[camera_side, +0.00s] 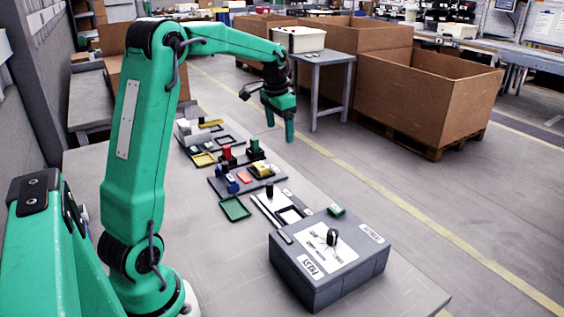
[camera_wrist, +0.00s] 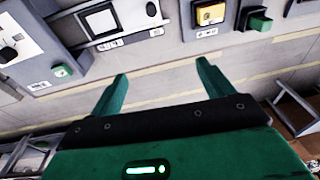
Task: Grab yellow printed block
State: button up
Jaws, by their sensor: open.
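The yellow printed block (camera_side: 261,169) sits on a dark grey fixture plate in the middle of the table in the side view.
A grey box with a black knob (camera_side: 325,255) stands at the table's near end. Green blocks (camera_side: 255,150), red and blue pieces and a green frame (camera_side: 235,208) surround the yellow block. Large cardboard boxes (camera_side: 433,100) stand on the floor beyond the table.

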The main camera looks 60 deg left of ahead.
jog(key=g, duration=0.2)
send_near(261, 165)
jog(key=shift+s+d+h, duration=0.1)
jog(key=shift+s+h, duration=0.15)
jog(key=shift+h, duration=0.15)
jog(key=shift+s+a+f, duration=0.1)
jog(key=shift+a+f, duration=0.3)
jog(key=shift+f, duration=1.3)
jog(key=shift+f, duration=0.1)
jog(key=shift+f, duration=2.5)
jog(key=shift+c, duration=0.2)
jog(key=c, duration=1.1)
